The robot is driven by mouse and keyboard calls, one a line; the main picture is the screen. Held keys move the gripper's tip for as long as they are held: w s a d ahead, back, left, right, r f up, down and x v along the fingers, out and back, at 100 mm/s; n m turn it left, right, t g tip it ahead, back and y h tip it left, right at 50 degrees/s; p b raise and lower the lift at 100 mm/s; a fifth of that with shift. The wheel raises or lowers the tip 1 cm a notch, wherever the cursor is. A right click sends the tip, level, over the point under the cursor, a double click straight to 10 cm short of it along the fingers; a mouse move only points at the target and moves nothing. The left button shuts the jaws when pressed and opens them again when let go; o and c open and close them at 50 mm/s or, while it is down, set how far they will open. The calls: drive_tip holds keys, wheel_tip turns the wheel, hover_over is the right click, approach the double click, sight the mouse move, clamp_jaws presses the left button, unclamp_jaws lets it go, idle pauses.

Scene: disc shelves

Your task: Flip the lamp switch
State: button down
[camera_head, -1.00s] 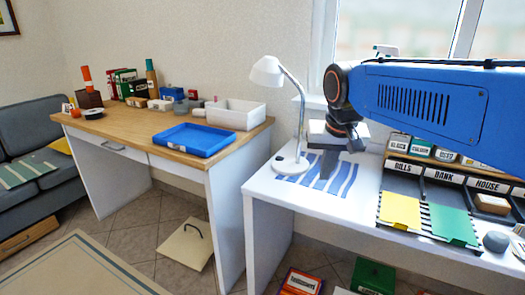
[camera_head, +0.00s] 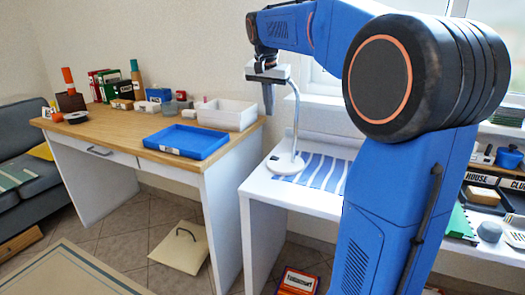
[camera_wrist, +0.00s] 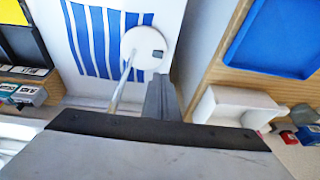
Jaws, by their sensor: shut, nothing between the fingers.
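The white desk lamp stands on the white desk; its round base (camera_head: 287,165) and thin curved stem (camera_head: 296,112) show, while its shade is mostly hidden behind my gripper. A small dark switch (camera_head: 274,158) sits on the base's left side. My gripper (camera_head: 268,110) is shut and empty, pointing down above and slightly left of the base, apart from the switch. In the wrist view the round base (camera_wrist: 143,45) lies ahead of my gripper (camera_wrist: 157,77), with the dark switch (camera_wrist: 158,53) on its right edge just beyond the fingertips. The lamp stem (camera_wrist: 125,80) runs left of the fingers.
A striped blue-and-white mat (camera_head: 318,172) lies under the lamp. Left, across a floor gap, a wooden-topped desk (camera_head: 125,140) holds a blue tray (camera_head: 186,141) and a white bin (camera_head: 228,115). My arm hides much of the right desk.

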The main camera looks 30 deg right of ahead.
sight(272, 157)
drive_tip(key=shift+w+r, duration=0.1)
drive_tip(key=shift+w, duration=0.25)
drive_tip(key=shift+a, duration=0.1)
drive_tip(key=x, duration=2)
drive_tip(key=shift+a, duration=0.1)
